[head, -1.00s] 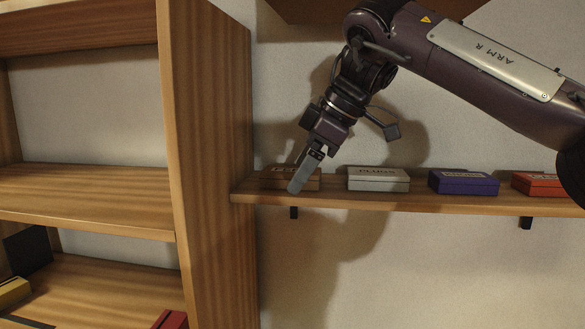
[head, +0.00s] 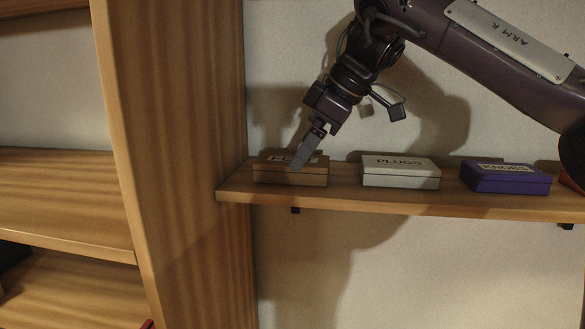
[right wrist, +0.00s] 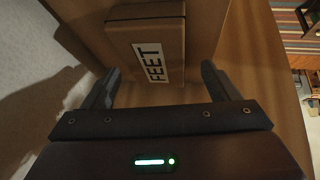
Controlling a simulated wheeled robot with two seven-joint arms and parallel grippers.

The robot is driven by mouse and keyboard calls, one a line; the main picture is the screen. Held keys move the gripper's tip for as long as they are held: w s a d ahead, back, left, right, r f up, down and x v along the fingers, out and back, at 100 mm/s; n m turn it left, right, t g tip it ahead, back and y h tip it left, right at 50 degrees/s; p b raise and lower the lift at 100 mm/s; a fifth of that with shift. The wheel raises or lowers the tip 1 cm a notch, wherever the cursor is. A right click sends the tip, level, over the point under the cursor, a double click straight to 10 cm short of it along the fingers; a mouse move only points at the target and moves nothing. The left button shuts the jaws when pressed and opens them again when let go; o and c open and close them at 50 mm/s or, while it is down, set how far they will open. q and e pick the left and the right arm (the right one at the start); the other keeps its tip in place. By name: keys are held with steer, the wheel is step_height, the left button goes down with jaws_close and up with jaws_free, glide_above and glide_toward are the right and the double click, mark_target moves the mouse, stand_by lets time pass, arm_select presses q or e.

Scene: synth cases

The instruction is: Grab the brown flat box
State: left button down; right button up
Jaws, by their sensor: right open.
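The brown flat box (head: 270,173) lies at the left end of the wall shelf. In the head view my right gripper (head: 300,163) comes down over its front, and the fingers hide part of its label. In the right wrist view the brown box (right wrist: 170,40) shows a white label reading "FEET". There the right gripper (right wrist: 158,80) is open, its two fingers apart with the box beyond their tips and roughly between them. Nothing is between the fingers. Whether a fingertip touches the box I cannot tell. My left gripper is not in view.
On the same wooden shelf (head: 345,196) stand a white box (head: 400,180) labelled "PLUGS" and a purple box (head: 510,182), to the right of the brown one. A tall wooden bookcase (head: 175,150) rises close at the left. Shelf room between the boxes is clear.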

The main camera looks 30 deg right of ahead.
mark_target(274, 168)
steer(key=x, duration=0.3)
steer(key=shift+w+d+f, duration=0.15)
steer(key=shift+w+f, duration=0.1)
steer(key=shift+w, duration=0.25)
steer(key=shift+f, duration=0.15)
steer(key=shift+c, duration=1)
steer(key=c, duration=0.5)
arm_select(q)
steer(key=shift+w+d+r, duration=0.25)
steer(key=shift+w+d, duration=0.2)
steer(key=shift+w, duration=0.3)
arm_select(e)
steer(key=shift+c, duration=0.4)
steer(key=shift+r, duration=0.2)
